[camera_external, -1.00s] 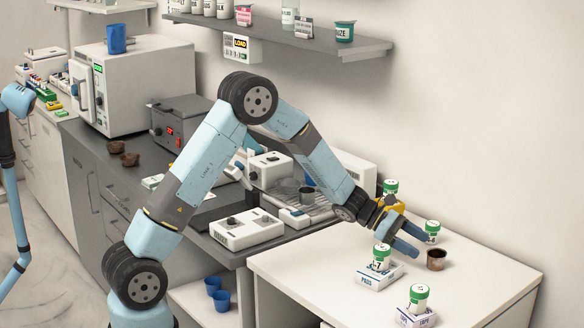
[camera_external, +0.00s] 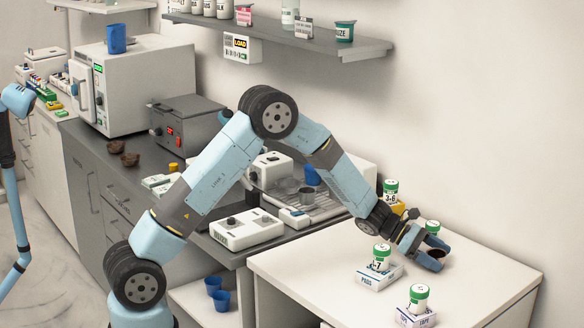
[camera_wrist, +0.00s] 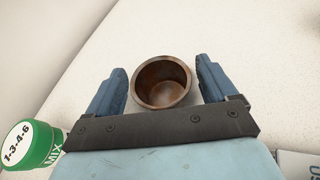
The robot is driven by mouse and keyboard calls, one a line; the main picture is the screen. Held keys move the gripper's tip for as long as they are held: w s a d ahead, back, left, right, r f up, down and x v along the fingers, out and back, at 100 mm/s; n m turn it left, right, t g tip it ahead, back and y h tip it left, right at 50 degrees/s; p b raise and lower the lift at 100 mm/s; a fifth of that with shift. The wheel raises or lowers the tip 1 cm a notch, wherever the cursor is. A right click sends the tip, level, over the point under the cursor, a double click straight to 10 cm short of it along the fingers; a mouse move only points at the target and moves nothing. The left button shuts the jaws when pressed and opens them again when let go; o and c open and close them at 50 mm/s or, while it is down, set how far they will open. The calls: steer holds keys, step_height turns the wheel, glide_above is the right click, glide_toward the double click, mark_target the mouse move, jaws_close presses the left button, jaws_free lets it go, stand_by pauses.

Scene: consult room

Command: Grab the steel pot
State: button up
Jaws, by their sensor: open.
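A small brown, rusty-looking round pot (camera_external: 437,253) stands upright on the white table (camera_external: 330,275). In the wrist view the empty pot (camera_wrist: 163,82) sits between the two blue fingers of my gripper (camera_wrist: 160,66). The gripper is open, with a narrow gap to the pot on the left and the right finger very close to its wall; contact cannot be told. In the outside view my gripper (camera_external: 441,251) is low over the table, its fingers partly hiding the pot. A grey, metallic pot (camera_external: 306,196) stands apart on the ribbed tray at the counter.
White jars with green lids stand close by: one in front on a box (camera_external: 381,257), one at the front right (camera_external: 418,298), one behind (camera_external: 432,227), and one beyond my wrist (camera_external: 391,190). The table's right end is clear.

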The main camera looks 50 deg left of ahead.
steer(key=c, duration=1)
steer(key=shift+r, duration=0.1)
